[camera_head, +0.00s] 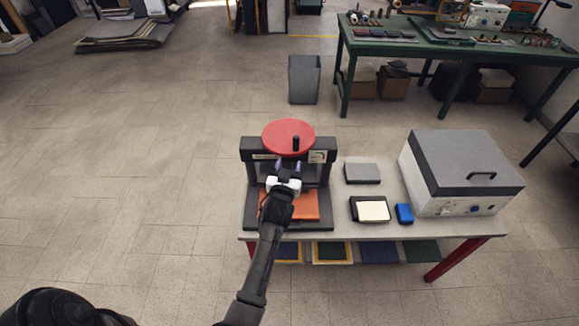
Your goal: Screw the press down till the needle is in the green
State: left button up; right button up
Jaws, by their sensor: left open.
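The press is a dark frame (246,152) at the left end of the grey table, topped by a round red handwheel (278,133) with a black upright knob (296,143) near its front edge. A small white gauge (317,156) shows on the right of the crossbar; its needle is too small to read. An orange piece (306,206) lies on the press bed, partly hidden by my arm. My left gripper (289,165) is open in front of the press, just below the knob. Whether its fingers touch the wheel I cannot tell. My right gripper is not in view.
Right of the press on the table (391,181) are a grey block (362,173), a dark tray with a cream pad (373,211), a blue item (404,213) and a large lidded box (455,180). A grey bin (304,80) stands behind.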

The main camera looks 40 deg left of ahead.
aim_at(295, 140)
pick_arm(q)
jog(key=shift+m+t+h, duration=0.4)
jog(key=shift+m+h, duration=0.1)
jog(key=shift+h, duration=0.1)
jog(key=x, duration=0.4)
jog(key=p+x, duration=0.1)
jog(key=x, duration=0.9)
jog(key=shift+s+a+r, duration=0.25)
jog(key=shift+a+r, duration=0.1)
jog(key=shift+r, duration=0.05)
